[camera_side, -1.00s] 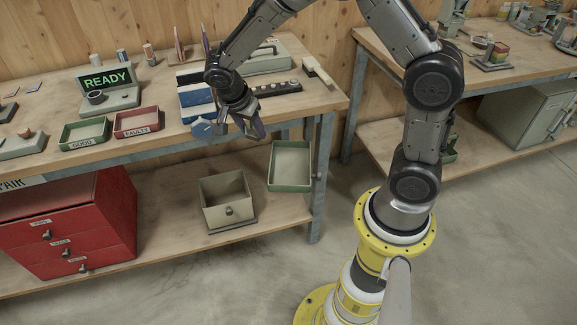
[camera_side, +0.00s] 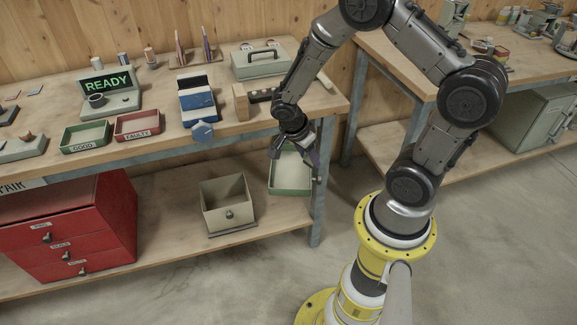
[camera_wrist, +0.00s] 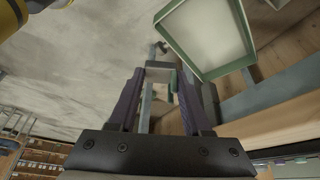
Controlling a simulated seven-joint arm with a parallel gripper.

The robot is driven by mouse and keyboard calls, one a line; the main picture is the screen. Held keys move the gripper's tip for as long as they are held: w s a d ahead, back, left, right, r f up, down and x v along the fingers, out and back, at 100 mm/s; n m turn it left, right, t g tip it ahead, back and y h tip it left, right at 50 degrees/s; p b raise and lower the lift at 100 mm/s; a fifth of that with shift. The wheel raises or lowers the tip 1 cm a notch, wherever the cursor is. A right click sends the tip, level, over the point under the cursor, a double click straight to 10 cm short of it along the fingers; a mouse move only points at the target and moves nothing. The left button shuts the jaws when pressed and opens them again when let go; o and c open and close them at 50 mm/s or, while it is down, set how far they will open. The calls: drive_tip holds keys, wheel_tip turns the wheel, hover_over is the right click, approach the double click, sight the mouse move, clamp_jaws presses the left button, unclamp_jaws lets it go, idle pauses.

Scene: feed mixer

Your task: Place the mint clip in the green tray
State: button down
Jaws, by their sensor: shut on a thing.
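My gripper (camera_side: 310,168) is over the green tray, just off the front edge of the workbench; its fingers hide part of the tray. The green tray (camera_side: 290,192) has a pale floor and lies on the lower shelf, near its right end. In the wrist view the green tray (camera_wrist: 229,71) is beyond the fingertips, up and to the right. My gripper (camera_wrist: 160,78) is shut on a small pale grey-green piece, apparently the mint clip (camera_wrist: 160,66). The clip is too small to make out in the side view.
A beige open bin (camera_side: 228,205) stands left of the tray on the shelf. The bench leg (camera_side: 322,180) is close to the tray's right. Above, the bench holds a blue object (camera_side: 198,103), a wooden block (camera_side: 240,102) and a smaller green GOOD tray (camera_side: 85,136).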

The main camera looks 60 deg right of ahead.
drive_tip(key=w+d+f, duration=0.2)
drive_tip(key=w, duration=0.2)
hover_over(291, 171)
drive_tip(key=a, duration=0.2)
drive_tip(key=f, duration=0.5)
drive_tip(key=shift+d+f, duration=0.2)
drive_tip(key=shift+d, duration=0.05)
drive_tip(key=shift+w+f, duration=0.15)
drive_tip(key=shift+f, duration=0.1)
drive_tip(key=shift+d+f, duration=0.1)
drive_tip(key=shift+f, duration=1.5)
drive_tip(key=shift+f, duration=0.15)
drive_tip(key=shift+c, duration=1.7)
unclamp_jaws()
